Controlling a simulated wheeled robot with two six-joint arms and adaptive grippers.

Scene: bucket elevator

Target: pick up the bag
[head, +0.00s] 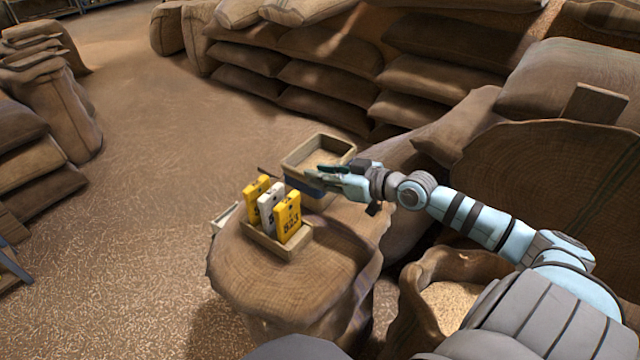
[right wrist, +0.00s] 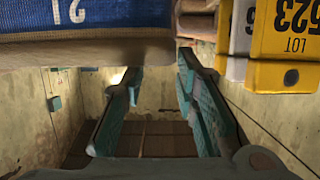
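A small blue bag (head: 306,184), the likely task object, lies on the stump top below my right gripper, next to a wooden tray. In the right wrist view a blue surface with white digits (right wrist: 70,18), probably this bag, shows at the upper left, outside the fingers. My right gripper (head: 316,173) reaches in from the right at the tray's near side. In the right wrist view its two fingers (right wrist: 158,68) are apart with nothing seen between them. I cannot tell whether it touches the bag. My left gripper is not in view.
A wooden tray (head: 290,163) stands behind the gripper on the stump (head: 330,262). A small holder (head: 262,240) with yellow and white number tags (head: 287,217) stands at front left. An open grain sack (head: 412,295) is at right.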

